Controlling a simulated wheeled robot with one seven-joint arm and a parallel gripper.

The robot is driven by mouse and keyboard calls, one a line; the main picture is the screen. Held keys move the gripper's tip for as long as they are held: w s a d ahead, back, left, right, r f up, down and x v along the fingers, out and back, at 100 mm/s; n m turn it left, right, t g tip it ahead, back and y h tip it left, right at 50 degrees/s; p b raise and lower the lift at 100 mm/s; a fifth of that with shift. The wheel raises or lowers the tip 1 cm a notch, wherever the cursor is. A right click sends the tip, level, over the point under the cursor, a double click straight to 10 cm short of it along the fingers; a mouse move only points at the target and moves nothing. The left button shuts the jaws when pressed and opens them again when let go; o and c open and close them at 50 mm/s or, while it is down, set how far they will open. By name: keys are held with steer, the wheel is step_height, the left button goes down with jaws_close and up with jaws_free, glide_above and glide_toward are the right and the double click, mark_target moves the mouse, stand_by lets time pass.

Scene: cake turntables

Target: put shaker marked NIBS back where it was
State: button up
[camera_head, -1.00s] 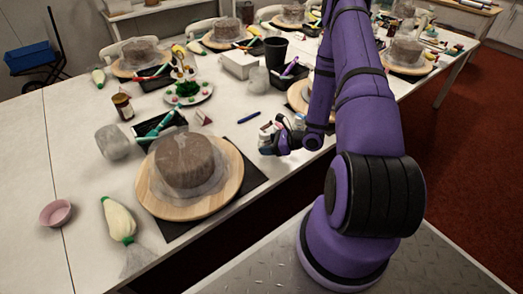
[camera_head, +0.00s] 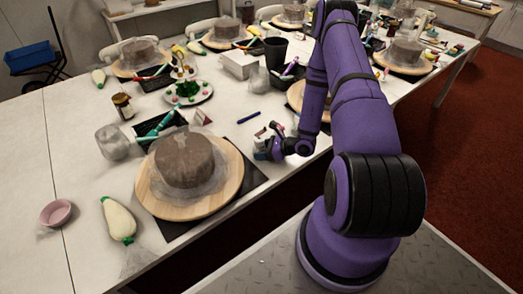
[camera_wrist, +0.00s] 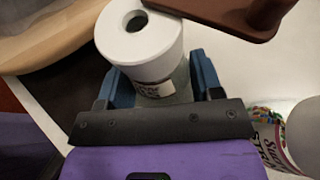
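A shaker (camera_wrist: 140,45) with a white lid and a dark hole in its top stands between my blue fingers in the wrist view. My gripper (camera_wrist: 158,85) has one finger against each side of it and appears closed on it. Part of a pale label shows low on its body, but I cannot read it as NIBS. In the head view my gripper (camera_head: 268,148) is over the near table edge, right of the front cake; the shaker is too small to make out clearly there.
A second shaker (camera_wrist: 270,140) with colourful sprinkles lies close to the right in the wrist view. A brown object (camera_wrist: 225,12) reaches over near the held shaker's lid. The front cake's wooden board (camera_head: 190,208) is to the left.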

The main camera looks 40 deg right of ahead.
steer(key=o, duration=0.3)
steer(key=shift+o, duration=0.2)
steer(key=shift+r, duration=0.15)
steer(key=v, duration=1.2)
steer(key=w+a+r+n+g+y, duration=0.1)
steer(key=a+r+n+g, duration=0.45)
steer(key=r, duration=0.85)
steer(key=a+r+n+g, duration=0.3)
steer(key=a+r+n, duration=0.55)
steer(key=r, duration=0.55)
steer(key=s+a+r+n+t+h, duration=0.2)
steer(key=s+a+r+n+h, duration=0.1)
steer(key=s+r+n+h, duration=0.2)
steer(key=s+a+r+n+t+h, duration=0.1)
steer(key=s+a+r+n+h, duration=0.2)
steer(key=s+r+n, duration=0.5)
steer(key=shift+s+a+r+n+t+h, duration=0.4)
steer(key=shift+s+r+h, duration=0.5)
steer(key=shift+s+r, duration=2.65)
